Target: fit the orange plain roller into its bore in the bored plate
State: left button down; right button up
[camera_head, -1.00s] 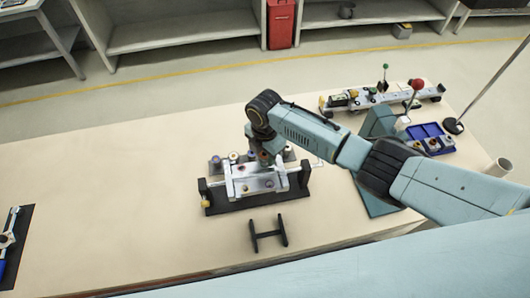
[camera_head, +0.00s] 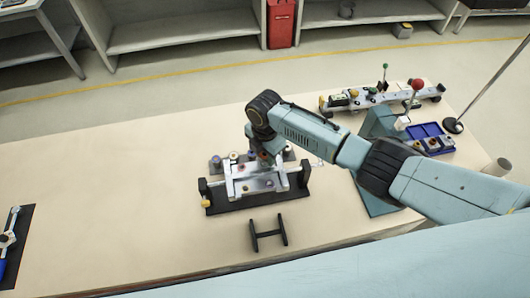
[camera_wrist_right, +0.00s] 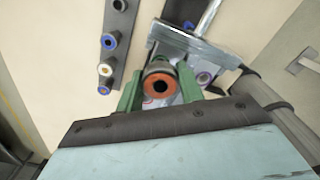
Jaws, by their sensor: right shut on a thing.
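The orange plain roller (camera_wrist_right: 160,84) shows end-on in the right wrist view, with an orange ring round a dark centre. My right gripper (camera_wrist_right: 158,92) is shut on it with green fingers on both sides. The bored plate (camera_wrist_right: 190,46) is grey and lies behind the roller in that view. In the head view the plate (camera_head: 256,186) sits between the dark end posts of a black stand, and my right gripper (camera_head: 264,160) is over its back edge. I cannot tell whether the roller touches the plate; its far end is hidden. My left gripper is out of view.
A dark rack (camera_wrist_right: 117,48) with several ringed parts stands behind the plate. A small black H-shaped stand (camera_head: 268,234) lies in front. A blue tray (camera_head: 430,139) and a long rail fixture (camera_head: 382,98) are at the right. The table's left part is mostly clear.

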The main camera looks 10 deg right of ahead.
jog(key=shift+f, duration=0.25)
dwell(2.8)
jog(key=shift+r, duration=0.3)
dwell(1.7)
jog(key=shift+f, duration=0.35)
jog(key=shift+r, duration=0.3)
jog(key=shift+r, duration=0.15)
notch_tip(320, 180, up, 7)
jog(key=shift+r, duration=0.1)
jog(key=s+d+m+b, duration=0.2)
jog(key=d+m+b, duration=0.3)
jog(key=m+b, duration=0.4)
jog(key=s+d+m+b, duration=0.3)
jog(key=d+m+b, duration=0.2)
jog(key=m, duration=1)
jog(key=b, duration=0.3)
jog(key=shift+s+d+m+b, duration=0.3)
jog(key=shift+b, duration=0.1)
